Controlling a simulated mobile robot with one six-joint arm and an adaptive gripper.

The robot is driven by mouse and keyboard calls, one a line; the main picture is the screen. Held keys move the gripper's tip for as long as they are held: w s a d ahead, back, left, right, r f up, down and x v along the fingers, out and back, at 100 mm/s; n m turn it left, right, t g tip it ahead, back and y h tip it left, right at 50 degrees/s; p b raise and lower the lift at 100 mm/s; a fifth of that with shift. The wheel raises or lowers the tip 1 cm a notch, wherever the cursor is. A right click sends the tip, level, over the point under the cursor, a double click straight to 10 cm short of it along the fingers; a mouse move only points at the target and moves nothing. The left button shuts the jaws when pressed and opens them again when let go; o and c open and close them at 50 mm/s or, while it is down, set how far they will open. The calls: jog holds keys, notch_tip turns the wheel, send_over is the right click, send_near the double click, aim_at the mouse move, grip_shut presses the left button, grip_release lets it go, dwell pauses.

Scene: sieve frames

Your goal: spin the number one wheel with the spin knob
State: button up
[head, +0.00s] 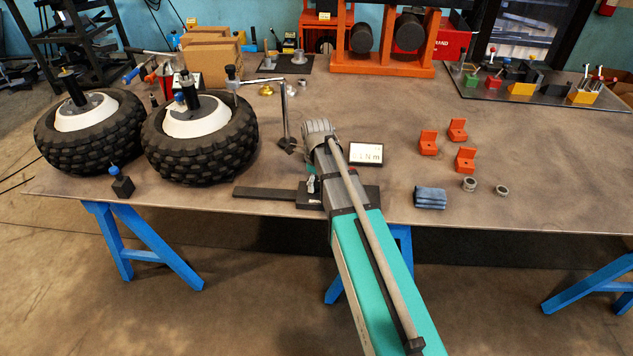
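Two wheels with black knobbly tyres and white rims lie flat at the left of the table, the left wheel (55,143) and the right wheel (225,145). Each has a dark upright post at its hub. A blue ball-shaped knob (180,97) shows by the right wheel's hub. Another blue knob (114,169) tops a small black block in front of the wheels. I cannot read a number on either wheel. My teal and grey arm reaches up from the bottom to the middle of the table, right of both wheels. I cannot make out my gripper's fingers.
A silver post with a side arm (284,110) stands between the right wheel and my arm. A dark flat bar (265,194) lies by the front edge.

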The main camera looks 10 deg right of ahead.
jog(key=shift+n, duration=0.5)
